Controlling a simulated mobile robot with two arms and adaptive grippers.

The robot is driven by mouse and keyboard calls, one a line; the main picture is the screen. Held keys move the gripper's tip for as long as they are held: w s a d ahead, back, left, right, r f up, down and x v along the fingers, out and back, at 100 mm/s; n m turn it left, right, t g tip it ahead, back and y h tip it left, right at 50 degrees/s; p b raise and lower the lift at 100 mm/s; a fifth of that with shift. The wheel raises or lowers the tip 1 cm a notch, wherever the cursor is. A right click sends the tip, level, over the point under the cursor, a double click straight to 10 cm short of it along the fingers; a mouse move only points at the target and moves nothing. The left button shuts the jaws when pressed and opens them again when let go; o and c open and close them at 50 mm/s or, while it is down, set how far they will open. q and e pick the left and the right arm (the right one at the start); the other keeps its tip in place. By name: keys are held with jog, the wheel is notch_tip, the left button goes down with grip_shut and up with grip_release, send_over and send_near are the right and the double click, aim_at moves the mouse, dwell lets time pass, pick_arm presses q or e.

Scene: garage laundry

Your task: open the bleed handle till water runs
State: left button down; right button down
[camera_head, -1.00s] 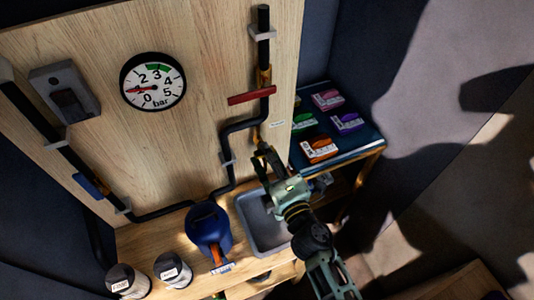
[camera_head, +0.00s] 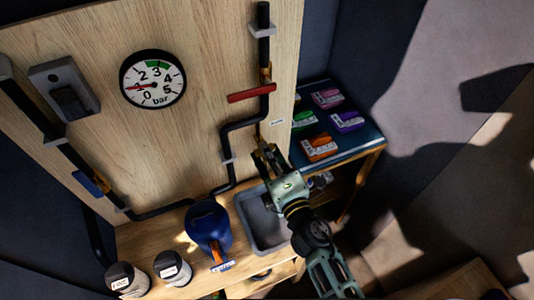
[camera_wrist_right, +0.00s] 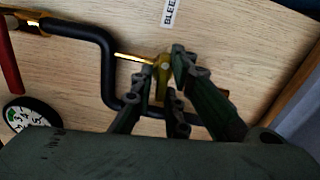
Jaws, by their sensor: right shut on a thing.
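The bleed handle (camera_wrist_right: 163,75), a small yellow brass lever, shows between my right gripper's fingertips in the right wrist view. A thin brass stem (camera_wrist_right: 132,57) joins it to the black pipe (camera_wrist_right: 106,70). The BLEED label (camera_wrist_right: 170,12) is on the board beside it. My right gripper (camera_head: 264,152) is shut on the handle, which it partly hides in the head view. A grey basin (camera_head: 247,226) stands below, and its inside looks plain grey. The round pressure gauge (camera_head: 153,79) has a red needle pointing left, near 1. My left gripper is not in view.
A red lever (camera_head: 251,93) sits on the pipe above, and a blue lever (camera_head: 90,183) on the left pipe. A blue jug (camera_head: 208,228) and two labelled containers (camera_head: 127,280) stand on the bench. A side shelf (camera_head: 350,149) holds several coloured packs.

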jog(key=c, duration=2)
grip_release()
jog(key=shift+s+f, duration=0.15)
jog(key=shift+f, duration=0.35)
jog(key=shift+o, duration=0.8)
jog(key=shift+r, duration=0.2)
jog(key=v, duration=1.2)
jog(key=shift+d, duration=0.1)
